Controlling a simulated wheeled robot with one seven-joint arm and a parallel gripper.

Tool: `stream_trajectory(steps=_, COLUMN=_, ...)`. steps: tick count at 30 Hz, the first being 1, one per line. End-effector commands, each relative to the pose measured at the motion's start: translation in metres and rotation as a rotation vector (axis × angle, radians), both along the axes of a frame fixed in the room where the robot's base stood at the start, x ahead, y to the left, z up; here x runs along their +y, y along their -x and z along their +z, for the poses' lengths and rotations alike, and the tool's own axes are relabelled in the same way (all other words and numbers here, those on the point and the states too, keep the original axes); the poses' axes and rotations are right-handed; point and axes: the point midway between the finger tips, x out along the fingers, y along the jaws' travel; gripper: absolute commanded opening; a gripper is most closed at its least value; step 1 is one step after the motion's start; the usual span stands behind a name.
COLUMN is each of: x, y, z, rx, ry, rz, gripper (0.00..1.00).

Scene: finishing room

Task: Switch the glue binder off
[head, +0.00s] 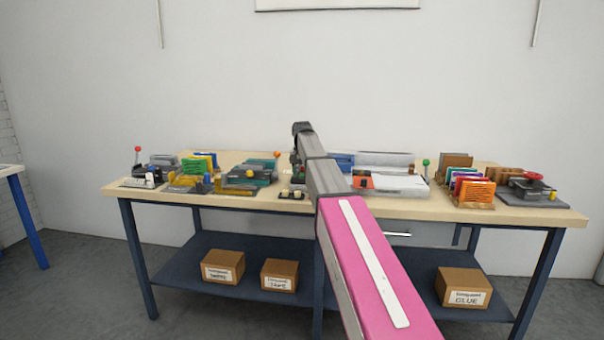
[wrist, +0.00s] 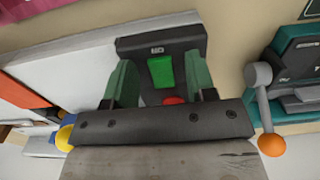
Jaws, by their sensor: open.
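In the wrist view a dark control box with a small label (wrist: 158,48) sits at the end of a long white machine (wrist: 70,72), which I take to be the glue binder. The box carries a green button (wrist: 161,71) and a red button (wrist: 174,100), the red one partly hidden by my gripper. My gripper (wrist: 160,84) is open and empty, its two green-grey fingers on either side of the buttons. I cannot tell whether it touches the box. In the head view the white machine (head: 400,184) stands right of my arm, which hides its left end.
A grey lever with an orange ball (wrist: 271,144) stands close right of my gripper in the wrist view, by a teal machine (wrist: 297,60). A yellow ball (wrist: 64,138) is at left. The workbench (head: 135,193) is crowded; cardboard boxes (head: 223,267) lie on its lower shelf.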

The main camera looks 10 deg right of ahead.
Motion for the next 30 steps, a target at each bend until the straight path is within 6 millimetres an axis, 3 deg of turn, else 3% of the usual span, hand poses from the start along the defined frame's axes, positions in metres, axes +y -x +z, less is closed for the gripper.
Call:
stream_trajectory(steps=4, x=0.0, y=-0.0001, z=0.0001, rx=0.0, ry=0.0, rz=0.0, gripper=0.51)
stream_trajectory(steps=9, x=0.0, y=-0.0001, z=0.0001, rx=0.0, ry=0.0, rz=0.0, gripper=0.01)
stream_trajectory(steps=30, x=-0.0017, y=-0.0063, z=0.0026, rx=0.249, ry=-0.081, rz=0.0, gripper=0.02)
